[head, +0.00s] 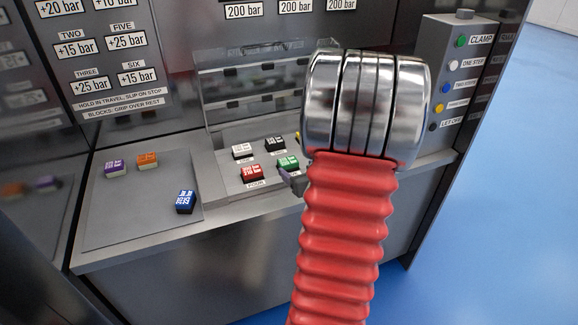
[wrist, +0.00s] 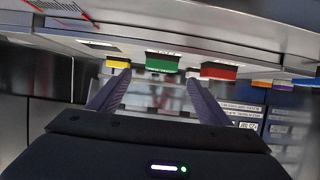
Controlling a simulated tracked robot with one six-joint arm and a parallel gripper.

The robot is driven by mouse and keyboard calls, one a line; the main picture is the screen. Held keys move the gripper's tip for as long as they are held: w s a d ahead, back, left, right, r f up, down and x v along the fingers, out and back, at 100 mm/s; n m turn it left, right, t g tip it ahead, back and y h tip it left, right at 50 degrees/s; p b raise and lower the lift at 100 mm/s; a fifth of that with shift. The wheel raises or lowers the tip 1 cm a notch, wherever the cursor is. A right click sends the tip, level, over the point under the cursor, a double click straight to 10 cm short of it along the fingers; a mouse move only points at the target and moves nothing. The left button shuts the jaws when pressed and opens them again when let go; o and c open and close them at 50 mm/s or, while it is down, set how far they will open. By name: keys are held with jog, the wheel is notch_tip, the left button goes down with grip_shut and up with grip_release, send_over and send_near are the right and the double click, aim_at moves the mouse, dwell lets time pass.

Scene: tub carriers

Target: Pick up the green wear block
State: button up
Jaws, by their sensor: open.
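The green wear block (head: 288,162) sits on the right side of the small fixture on the bench, beside the red block. In the wrist view, where the scene appears upside down, the green block (wrist: 162,66) shows beyond and between my two fingertips. My gripper (wrist: 157,80) is open and empty, with a visible gap between its fingers and the block's front. In the head view my arm hides most of my gripper; one dark finger (head: 292,181) shows just in front of the green block.
A red block (head: 252,173), white block (head: 242,151) and black block (head: 275,143) share the fixture; a yellow block (wrist: 118,64) is partly hidden. A clear guard (head: 255,90) stands behind. Purple (head: 114,166), orange (head: 147,160) and blue (head: 185,201) blocks lie on the left plate.

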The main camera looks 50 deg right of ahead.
aim_at(290, 163)
jog(key=shift+x, duration=1.7)
jog(key=shift+x, duration=2.65)
jog(key=shift+a, duration=0.1)
jog(key=shift+c, duration=0.2)
jog(key=c, duration=1.2)
jog(key=shift+o, duration=0.2)
jog(key=shift+r, duration=0.1)
jog(key=shift+r, duration=4.95)
